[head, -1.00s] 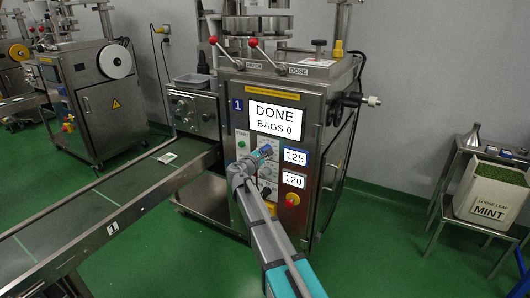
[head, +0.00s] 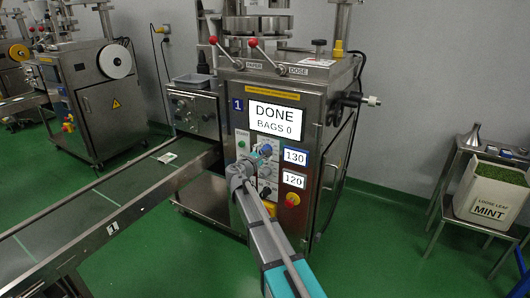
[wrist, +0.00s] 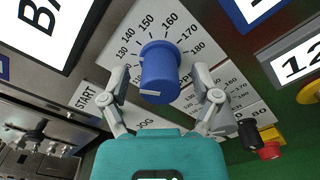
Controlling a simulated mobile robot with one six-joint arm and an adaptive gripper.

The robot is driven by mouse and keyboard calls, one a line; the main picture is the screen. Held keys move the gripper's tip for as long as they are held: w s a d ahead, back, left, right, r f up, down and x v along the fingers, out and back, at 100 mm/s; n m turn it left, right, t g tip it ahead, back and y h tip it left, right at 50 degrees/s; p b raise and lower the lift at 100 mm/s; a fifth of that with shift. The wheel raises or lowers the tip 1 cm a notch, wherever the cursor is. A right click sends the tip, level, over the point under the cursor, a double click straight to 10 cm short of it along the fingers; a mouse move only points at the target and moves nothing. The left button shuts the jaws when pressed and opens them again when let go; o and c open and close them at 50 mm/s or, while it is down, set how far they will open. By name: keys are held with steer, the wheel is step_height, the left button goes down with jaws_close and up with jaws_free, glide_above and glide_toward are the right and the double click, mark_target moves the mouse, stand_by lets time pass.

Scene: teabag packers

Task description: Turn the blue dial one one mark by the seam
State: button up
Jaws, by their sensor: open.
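The blue dial (wrist: 159,68) stands out from a white scale plate on machine 1 in the wrist view. A white mark shows at the lower edge of its face. Numbers from about 130 to 180 arc around it. The dial also shows small in the head view (head: 266,149). My gripper (wrist: 165,90) is open, with one finger on each side of the dial and visible gaps between. In the head view my gripper (head: 253,158) is close to the control panel. The display (head: 296,157) beside the dial reads 130.
A second display (head: 293,180) reads 120, and the main screen (head: 275,119) reads DONE, BAGS 0. In the wrist view a black knob (wrist: 247,131) and a red button (wrist: 269,150) are at lower right. START and JOG labels are at lower left.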

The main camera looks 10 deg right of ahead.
steer(key=v, duration=1.1)
steer(key=shift+s, duration=0.1)
steer(key=s+d+f+m+g+y, duration=0.3)
steer(key=s+d+f+m+g, duration=0.5)
steer(key=s+d+f+m, duration=0.35)
steer(key=s+a+f+m+g+y, duration=0.1)
steer(key=s+f+m+g+y, duration=0.25)
steer(key=s, duration=0.45)
steer(key=s+a+f+m+g+y, duration=0.25)
steer(key=s+f+m+y, duration=0.2)
steer(key=s, duration=0.35)
step_height(320, 180, up, 36)
steer(key=p, duration=3.5)
steer(key=shift+s+d+r, duration=0.2)
